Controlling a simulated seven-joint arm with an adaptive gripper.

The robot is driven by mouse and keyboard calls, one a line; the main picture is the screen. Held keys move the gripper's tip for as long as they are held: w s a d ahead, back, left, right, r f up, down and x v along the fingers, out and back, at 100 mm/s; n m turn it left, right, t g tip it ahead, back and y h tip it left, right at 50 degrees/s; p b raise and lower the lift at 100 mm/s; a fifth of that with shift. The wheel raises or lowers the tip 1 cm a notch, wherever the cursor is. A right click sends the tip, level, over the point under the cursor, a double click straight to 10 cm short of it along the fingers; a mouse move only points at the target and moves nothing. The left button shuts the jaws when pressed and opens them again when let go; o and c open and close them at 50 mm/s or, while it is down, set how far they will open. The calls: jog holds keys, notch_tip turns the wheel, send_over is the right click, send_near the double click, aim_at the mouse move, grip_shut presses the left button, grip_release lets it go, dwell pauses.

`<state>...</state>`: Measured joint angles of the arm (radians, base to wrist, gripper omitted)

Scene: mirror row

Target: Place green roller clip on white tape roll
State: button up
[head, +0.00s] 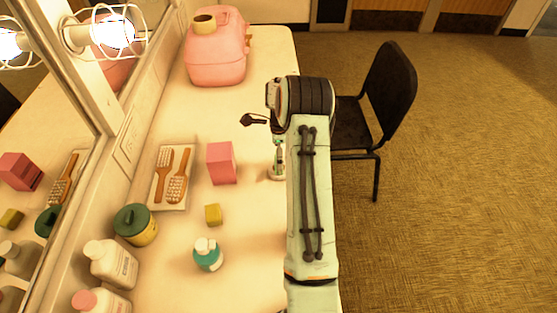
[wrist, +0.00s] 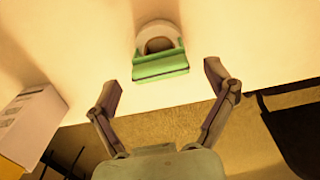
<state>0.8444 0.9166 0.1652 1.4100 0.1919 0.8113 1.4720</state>
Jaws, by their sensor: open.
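The white tape roll (wrist: 158,30) lies on the pale tabletop at the top middle of the wrist view. The green roller clip (wrist: 160,66) is at the roll's near side, with green parts showing to its left and right. I cannot tell whether the clip rests on the roll or only against it. My gripper (wrist: 163,81) is open, its two fingers apart on either side below the clip, not touching it. In the head view my arm hides most of this spot; a dark finger of my gripper (head: 254,120) shows left of the arm.
A pink jug (head: 216,50) is at the back. A black chair (head: 385,100) stands right of the table.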

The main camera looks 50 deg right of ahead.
notch_tip(320, 180, up, 9)
jog(key=s+a+r+n, duration=0.2)
jog(key=a+r+n, duration=0.4)
jog(key=a, duration=0.5)
jog(key=s+a+r+n, duration=0.3)
jog(key=a+r+n, duration=0.2)
jog(key=a+n, duration=0.4)
jog(key=s+a+f+n, duration=0.1)
jog(key=s+a+n, duration=1.2)
jog(key=s, duration=0.3)
jog(key=shift+a+f+y, duration=0.25)
jog(key=shift+a+y, duration=0.15)
jog(key=shift+a, duration=0.05)
